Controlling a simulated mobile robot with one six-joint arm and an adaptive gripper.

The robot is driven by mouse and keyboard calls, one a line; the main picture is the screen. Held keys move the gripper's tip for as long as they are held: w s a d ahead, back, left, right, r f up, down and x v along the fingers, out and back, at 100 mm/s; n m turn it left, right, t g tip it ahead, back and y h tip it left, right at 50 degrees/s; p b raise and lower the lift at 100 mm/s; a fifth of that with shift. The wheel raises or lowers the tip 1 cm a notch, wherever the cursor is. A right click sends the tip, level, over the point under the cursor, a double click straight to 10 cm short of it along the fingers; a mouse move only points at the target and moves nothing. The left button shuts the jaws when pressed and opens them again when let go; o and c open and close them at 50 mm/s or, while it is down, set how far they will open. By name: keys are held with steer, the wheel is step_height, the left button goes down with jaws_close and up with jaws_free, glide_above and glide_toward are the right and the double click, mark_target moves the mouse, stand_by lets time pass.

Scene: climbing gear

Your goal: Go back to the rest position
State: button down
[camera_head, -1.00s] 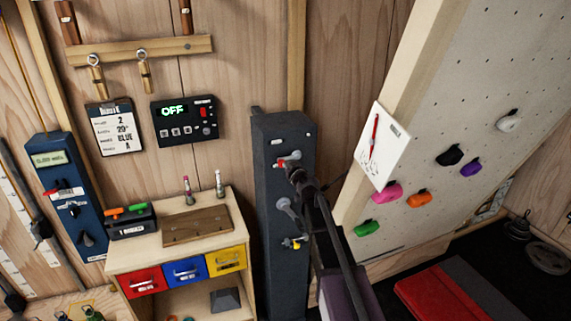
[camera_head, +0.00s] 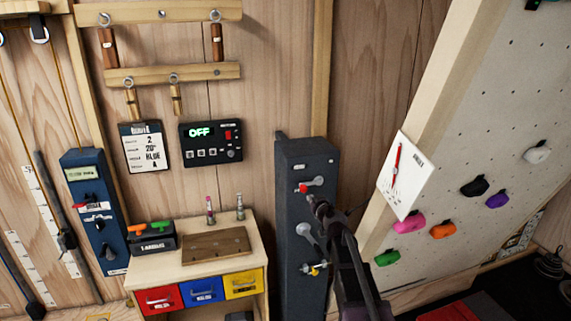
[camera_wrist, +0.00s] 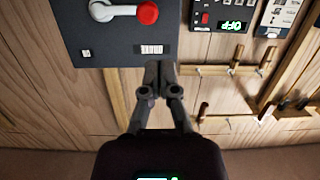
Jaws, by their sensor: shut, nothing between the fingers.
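My gripper (camera_head: 318,204) is shut and empty in front of the dark grey column (camera_head: 291,258), near its upper lever with a red knob (camera_head: 302,188). In the wrist view my gripper (camera_wrist: 159,68) points at the lower part of the picture of that column (camera_wrist: 95,45), with the closed fingertips side by side. The lever with the red knob also shows in the wrist view (camera_wrist: 148,13), up and left of the fingertips. Whether the fingertips touch the column cannot be told.
A small cabinet (camera_head: 150,277) with coloured drawers stands left of the column. A control box reading OFF (camera_head: 211,143) hangs on the wall above. A climbing wall (camera_head: 500,150) with coloured holds leans at right, with a white card (camera_head: 407,176) on its edge.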

steer(key=s+a+f+n+g+y+b, duration=0.1)
steer(key=s+a+f+g+b, duration=0.25)
steer(key=s+f, duration=0.5)
steer(key=s+a+f+g+b, duration=0.25)
steer(key=s+f+g, duration=0.25)
steer(key=s+f, duration=0.3)
steer(key=s+d+f+m+g+h+b, duration=0.2)
steer(key=s+f, duration=0.3)
steer(key=s, duration=0.3)
steer(key=s+d+f+m+g+h+b, duration=0.2)
steer(key=s+d+f+g+b, duration=0.2)
steer(key=s, duration=0.5)
step_height(320, 180, down, 2)
steer(key=shift+s+f+g, duration=0.15)
steer(key=shift+f+g, duration=0.05)
steer(key=shift+g, duration=0.35)
step_height(320, 180, down, 72)
steer(key=b, duration=7.2)
steer(key=shift+s, duration=0.2)
